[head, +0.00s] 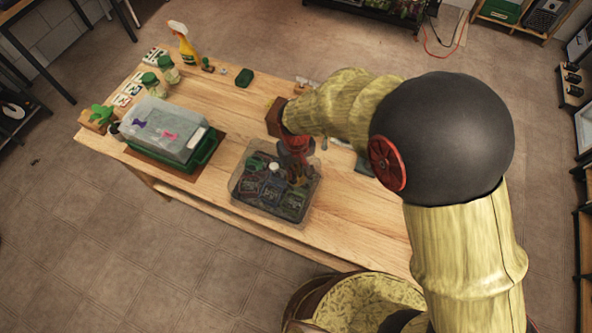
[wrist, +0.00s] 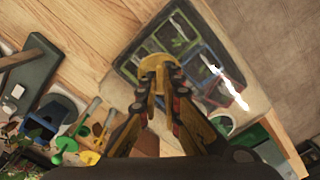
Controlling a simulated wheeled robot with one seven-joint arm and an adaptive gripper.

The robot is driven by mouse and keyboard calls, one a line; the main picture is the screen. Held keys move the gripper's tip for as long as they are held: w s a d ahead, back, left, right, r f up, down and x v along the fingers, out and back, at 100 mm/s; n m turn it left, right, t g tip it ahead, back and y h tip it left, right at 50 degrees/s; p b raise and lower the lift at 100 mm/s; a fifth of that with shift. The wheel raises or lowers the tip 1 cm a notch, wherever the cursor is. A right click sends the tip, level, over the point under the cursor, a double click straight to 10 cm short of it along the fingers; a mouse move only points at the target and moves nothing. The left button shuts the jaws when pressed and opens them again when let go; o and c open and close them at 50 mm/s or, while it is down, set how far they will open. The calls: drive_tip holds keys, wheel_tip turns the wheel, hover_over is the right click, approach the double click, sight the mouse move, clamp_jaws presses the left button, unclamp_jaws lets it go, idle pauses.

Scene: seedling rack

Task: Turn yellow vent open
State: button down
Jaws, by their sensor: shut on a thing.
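My gripper (wrist: 160,72) points down over a clear box (head: 234,190) on the wooden table. In the wrist view its fingertips are closed together at a yellow rounded piece, the yellow vent (wrist: 153,66), which sits at the box's top. The fingers partly cover the vent, so I cannot tell how far it is turned. In the head view my gripper (head: 297,165) reaches the right part of the box, and the vent is not clear there. Coloured trays (wrist: 185,45) with dark contents show through the box.
A grey-lidded green tray (head: 190,160) with purple and pink pieces on its lid stands at the left. The wooden table (head: 185,185) has bare room between tray and box.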

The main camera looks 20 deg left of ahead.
drive_tip(key=n, duration=0.4)
drive_tip(key=shift+n, duration=0.3)
drive_tip(key=shift+n+p, duration=0.4)
drive_tip(key=shift+n, duration=1.6)
drive_tip(key=c, duration=2)
unclamp_jaws()
wheel_tip(320, 180, up, 12)
